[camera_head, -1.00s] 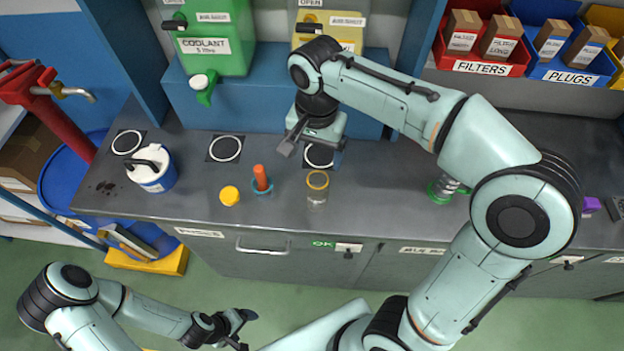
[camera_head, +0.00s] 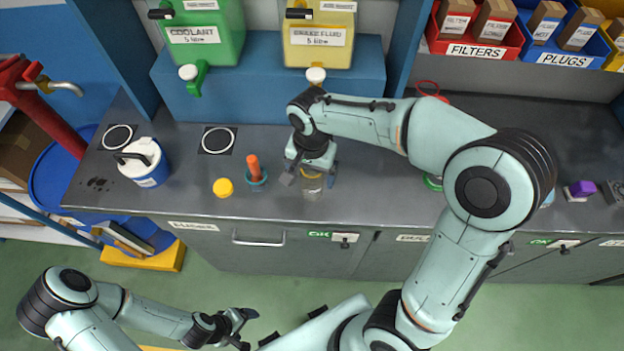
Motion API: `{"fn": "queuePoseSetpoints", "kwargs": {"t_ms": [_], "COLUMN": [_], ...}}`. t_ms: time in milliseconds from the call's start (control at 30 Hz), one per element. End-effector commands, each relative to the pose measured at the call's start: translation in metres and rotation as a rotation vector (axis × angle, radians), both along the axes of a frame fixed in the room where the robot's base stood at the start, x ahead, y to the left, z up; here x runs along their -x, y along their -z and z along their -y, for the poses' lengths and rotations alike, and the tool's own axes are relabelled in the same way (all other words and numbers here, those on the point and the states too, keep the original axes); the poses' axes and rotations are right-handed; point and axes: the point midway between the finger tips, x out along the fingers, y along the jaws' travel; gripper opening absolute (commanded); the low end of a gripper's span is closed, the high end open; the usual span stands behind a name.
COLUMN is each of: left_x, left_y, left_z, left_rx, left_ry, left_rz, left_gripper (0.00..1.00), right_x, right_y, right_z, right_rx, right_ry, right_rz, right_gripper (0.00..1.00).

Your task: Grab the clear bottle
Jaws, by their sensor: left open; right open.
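The clear bottle (camera_head: 313,187) with a yellow-orange ring at its top stands upright near the front edge of the grey counter. My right gripper (camera_head: 309,181) is open at the bottle's upper part, one finger on each side of it. I cannot tell whether the fingers touch it. The gripper hides part of the bottle's top. My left gripper (camera_head: 243,327) is open and empty, low over the floor in front of the counter, well away from the bottle.
An orange-handled tool in a teal holder (camera_head: 255,171), a yellow cap (camera_head: 223,188) and a white-and-blue can (camera_head: 143,162) stand left of the bottle. A blue stand (camera_head: 265,85) carries green and yellow jugs behind. A purple object (camera_head: 582,189) lies far right.

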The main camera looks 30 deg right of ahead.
Motion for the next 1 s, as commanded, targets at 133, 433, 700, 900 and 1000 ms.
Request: {"fn": "queuePoseSetpoints", "kwargs": {"t_ms": [133,433,700,900,1000], "left_x": [0.0,0.0,-0.001,-0.005,-0.009], "left_y": [0.0,0.0,-0.001,-0.005,-0.009], "left_z": [0.0,0.0,0.0,0.0,0.0], "left_rx": [0.0,0.0,0.0,0.0,0.0], "left_ry": [0.0,0.0,0.0,0.0,0.0], "left_rz": [0.0,0.0,0.001,0.006,0.01], "left_gripper": [0.8,0.8,0.8,0.8,0.8], "right_x": [0.0,0.0,-0.001,-0.001,-0.002], "right_y": [-0.001,-0.001,-0.006,-0.032,-0.055], "right_z": [0.0,0.0,0.0,-0.001,0.0], "right_rx": [0.0,0.0,-0.001,-0.002,-0.002], "right_ry": [0.0,0.0,0.0,-0.001,0.0], "right_rz": [0.0,0.0,0.002,0.006,0.008], "right_gripper": [0.81,0.27,0.27,0.27,0.27]}}
